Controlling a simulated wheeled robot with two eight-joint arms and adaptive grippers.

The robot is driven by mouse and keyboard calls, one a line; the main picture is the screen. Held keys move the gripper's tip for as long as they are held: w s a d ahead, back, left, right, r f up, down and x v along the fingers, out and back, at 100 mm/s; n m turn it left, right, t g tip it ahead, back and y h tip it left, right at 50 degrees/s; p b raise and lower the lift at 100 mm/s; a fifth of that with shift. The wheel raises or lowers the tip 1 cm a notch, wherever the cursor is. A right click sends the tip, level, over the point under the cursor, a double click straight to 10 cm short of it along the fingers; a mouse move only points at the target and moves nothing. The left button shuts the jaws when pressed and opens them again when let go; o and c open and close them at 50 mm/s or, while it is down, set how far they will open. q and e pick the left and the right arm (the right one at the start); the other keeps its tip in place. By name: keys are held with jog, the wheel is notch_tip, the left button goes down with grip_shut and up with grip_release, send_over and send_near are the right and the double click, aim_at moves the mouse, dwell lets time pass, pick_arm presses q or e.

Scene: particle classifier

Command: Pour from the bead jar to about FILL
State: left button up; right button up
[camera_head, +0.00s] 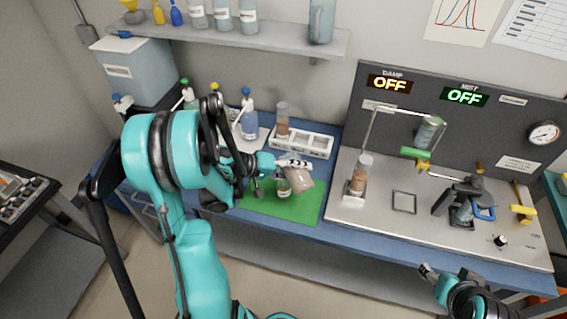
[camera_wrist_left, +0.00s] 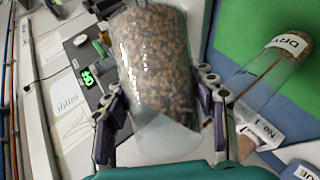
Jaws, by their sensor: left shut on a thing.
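The bead jar (camera_head: 301,184) is clear and full of brown beads, and it is tilted over the green mat (camera_head: 312,209). My left gripper (camera_head: 290,165) is shut on it; the left wrist view shows the jar (camera_wrist_left: 152,55) between the two fingers (camera_wrist_left: 163,100). A small jar (camera_head: 284,188) with a pale label stands on the mat, just left of and partly behind the bead jar. I cannot read a FILL mark or tell whether beads are falling. My right gripper (camera_head: 428,272) is at the lower right, away from the jars; its fingers are too small to judge.
A white rack (camera_head: 315,145) with a tube of brown beads (camera_head: 283,118) stands behind the mat. A labelled tube (camera_wrist_left: 272,75) shows beside the fingers. Squeeze bottles (camera_head: 249,118) stand at the left. A metal panel (camera_head: 385,220) with fixtures is at the right.

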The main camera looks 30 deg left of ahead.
pick_arm(q)
jog(key=shift+r, duration=0.25)
dwell(0.8)
jog(key=shift+w+a+r+n+h, duration=0.25)
jog(key=shift+a+r+n+h, duration=0.15)
jog(key=shift+n+h, duration=0.25)
dwell(1.6)
jog(key=shift+w+a+r+n+g+h+b, duration=0.1)
jog(key=shift+a+r+n+g+h+b, duration=0.1)
jog(key=shift+r+n+h+b, duration=0.2)
jog(key=shift+w+a+r+n+g+h+b, duration=0.1)
jog(key=shift+r+n+g+h+b, duration=0.15)
jog(key=shift+n+b, duration=0.2)
dwell(3.8)
